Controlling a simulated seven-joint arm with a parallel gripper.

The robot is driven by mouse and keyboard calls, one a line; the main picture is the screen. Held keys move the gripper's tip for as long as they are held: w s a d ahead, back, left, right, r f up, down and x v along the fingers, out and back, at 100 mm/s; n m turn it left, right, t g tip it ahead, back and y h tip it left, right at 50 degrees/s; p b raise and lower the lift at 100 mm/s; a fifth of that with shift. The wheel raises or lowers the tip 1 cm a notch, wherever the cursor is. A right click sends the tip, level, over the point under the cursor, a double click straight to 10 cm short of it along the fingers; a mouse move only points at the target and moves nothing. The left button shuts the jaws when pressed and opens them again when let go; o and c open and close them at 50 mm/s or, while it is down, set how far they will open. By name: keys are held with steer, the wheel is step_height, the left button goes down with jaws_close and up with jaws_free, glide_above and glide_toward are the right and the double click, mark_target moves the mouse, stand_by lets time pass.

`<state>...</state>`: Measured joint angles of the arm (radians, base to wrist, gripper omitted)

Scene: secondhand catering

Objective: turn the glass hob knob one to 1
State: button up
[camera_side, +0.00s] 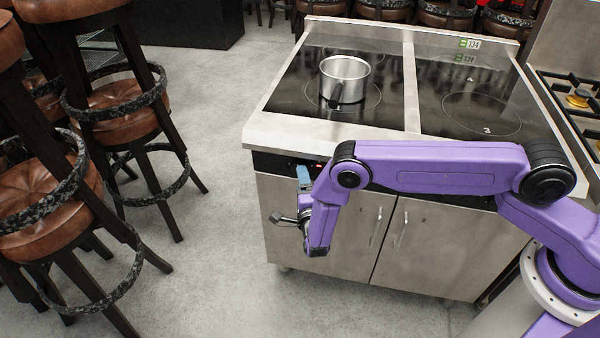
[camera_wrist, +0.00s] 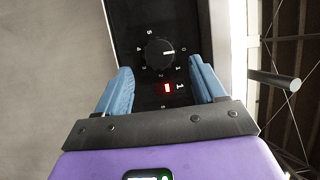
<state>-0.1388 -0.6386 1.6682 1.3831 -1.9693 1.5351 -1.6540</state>
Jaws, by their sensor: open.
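Hob knob one (camera_wrist: 160,53) is a round black knob on the black control strip, seen in the wrist view with digits printed around it. Its white pointer line points right in the picture, toward the printed 0. My gripper (camera_wrist: 160,66) is open, with one blue finger on each side of the knob's line and a gap to both. The knob appears just beyond the fingertips; I cannot tell any contact. In the side view my gripper (camera_side: 304,180) is at the left front of the hob, and the knob is not distinguishable.
The glass hob (camera_side: 300,95) has a steel pot (camera_side: 345,80) on its left zone, handle toward the front. Steel cabinet doors (camera_side: 425,250) are below the strip. Bar stools (camera_side: 120,110) stand at the left, with clear floor (camera_side: 222,150) between. A gas burner (camera_side: 578,97) is at the right.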

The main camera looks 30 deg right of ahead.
steer(key=shift+x, duration=2.3)
steer(key=c, duration=1.1)
